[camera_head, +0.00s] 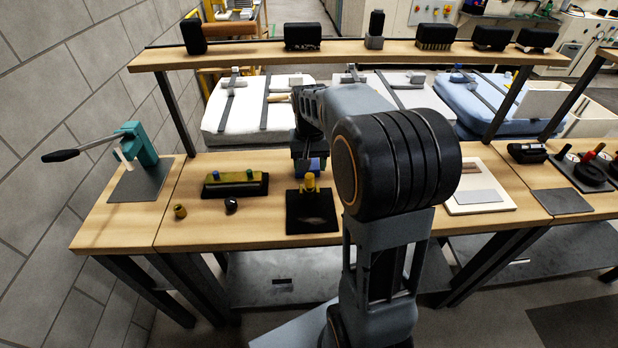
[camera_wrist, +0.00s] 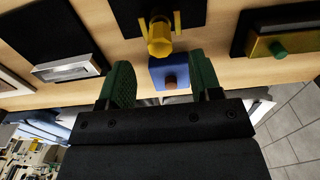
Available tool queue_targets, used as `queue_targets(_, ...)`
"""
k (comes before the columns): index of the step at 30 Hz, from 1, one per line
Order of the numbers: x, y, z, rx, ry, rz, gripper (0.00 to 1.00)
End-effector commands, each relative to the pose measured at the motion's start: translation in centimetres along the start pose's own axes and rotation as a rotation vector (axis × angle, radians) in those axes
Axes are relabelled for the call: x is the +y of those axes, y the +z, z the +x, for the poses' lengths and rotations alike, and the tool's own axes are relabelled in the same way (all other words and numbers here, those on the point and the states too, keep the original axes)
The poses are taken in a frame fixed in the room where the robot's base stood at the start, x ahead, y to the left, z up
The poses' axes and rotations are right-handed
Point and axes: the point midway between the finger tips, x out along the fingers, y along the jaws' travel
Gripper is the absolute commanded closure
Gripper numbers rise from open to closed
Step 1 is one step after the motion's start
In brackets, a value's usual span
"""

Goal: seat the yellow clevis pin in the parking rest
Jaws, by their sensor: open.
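A yellow piece with a round head, apparently the yellow clevis pin (camera_head: 310,183), is upright at the back of a black plate (camera_head: 312,222) on the bench. In the wrist view the pin (camera_wrist: 159,40) shows head-on, with prongs beside it. A blue block (camera_wrist: 155,72) with a brown round spot sits close to it; it also shows in the head view (camera_head: 316,165). I cannot tell for sure which piece is the parking rest. My gripper (camera_wrist: 161,82) is open and empty. Its green fingers appear on either side of the blue block, with the pin just beyond; contact cannot be judged.
A dark rack (camera_head: 236,188) with blue and green knobs stands left of the plate. A brassy ring (camera_head: 180,211) and a black knob (camera_head: 231,205) lie before it. A teal lever press (camera_head: 140,145) stands far left. A shelf (camera_head: 270,56) runs above the bench.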

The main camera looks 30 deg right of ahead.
Motion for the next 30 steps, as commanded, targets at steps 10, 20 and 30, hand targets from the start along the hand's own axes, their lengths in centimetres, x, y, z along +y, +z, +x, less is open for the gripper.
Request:
queue_targets(10, 0.0, 0.0, 4.6, -0.001, 0.0, -0.001, 0.42)
queue_targets(20, 0.0, 0.0, 5.7, 0.0, 0.0, -0.001, 0.42)
queue_targets(30, 0.0, 0.0, 5.7, 0.001, 0.0, -0.001, 0.55)
